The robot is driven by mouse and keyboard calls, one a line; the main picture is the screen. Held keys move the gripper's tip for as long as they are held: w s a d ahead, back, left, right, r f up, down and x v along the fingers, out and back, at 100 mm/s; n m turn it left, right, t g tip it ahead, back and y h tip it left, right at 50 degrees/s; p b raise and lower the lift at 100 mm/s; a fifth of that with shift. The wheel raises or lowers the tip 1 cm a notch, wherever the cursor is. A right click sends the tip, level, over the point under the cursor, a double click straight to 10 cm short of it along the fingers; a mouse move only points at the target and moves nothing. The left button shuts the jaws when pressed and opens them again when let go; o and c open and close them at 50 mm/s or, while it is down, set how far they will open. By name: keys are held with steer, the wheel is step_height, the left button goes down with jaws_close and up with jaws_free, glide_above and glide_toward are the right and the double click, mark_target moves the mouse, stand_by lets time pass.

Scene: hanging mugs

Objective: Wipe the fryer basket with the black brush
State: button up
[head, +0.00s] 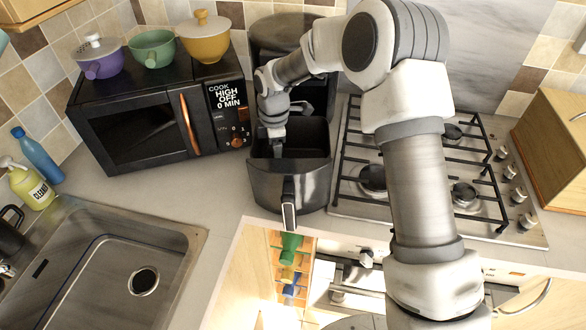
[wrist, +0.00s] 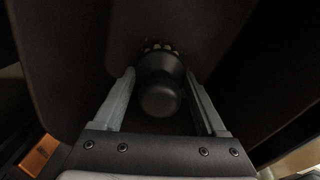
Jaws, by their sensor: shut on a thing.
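The dark fryer basket (head: 303,180) is pulled out of the black air fryer (head: 283,38), with its handle (head: 288,205) toward the front. My gripper (head: 276,140) reaches down at the left side of the basket's opening. In the wrist view my gripper (wrist: 160,90) has its two fingers on either side of the black brush (wrist: 160,92), shut on its rounded handle. Pale bristle tips show just beyond the handle, close to a dark basket surface (wrist: 75,60). Whether the bristles touch it I cannot tell. In the head view the brush is hidden by my gripper.
A black microwave (head: 150,120) with pots on top, including a yellow one (head: 206,40), stands left of the fryer. A gas hob (head: 440,180) is close on the right. A sink (head: 110,270) is at the front left. Counter between sink and fryer is clear.

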steer(key=shift+d+r, duration=0.1)
steer(key=shift+d, duration=0.55)
steer(key=shift+d, duration=0.1)
steer(key=shift+d, duration=0.95)
steer(key=shift+f, duration=0.2)
steer(key=shift+a+r, duration=0.1)
steer(key=shift+a, duration=1.95)
steer(key=shift+d, duration=0.1)
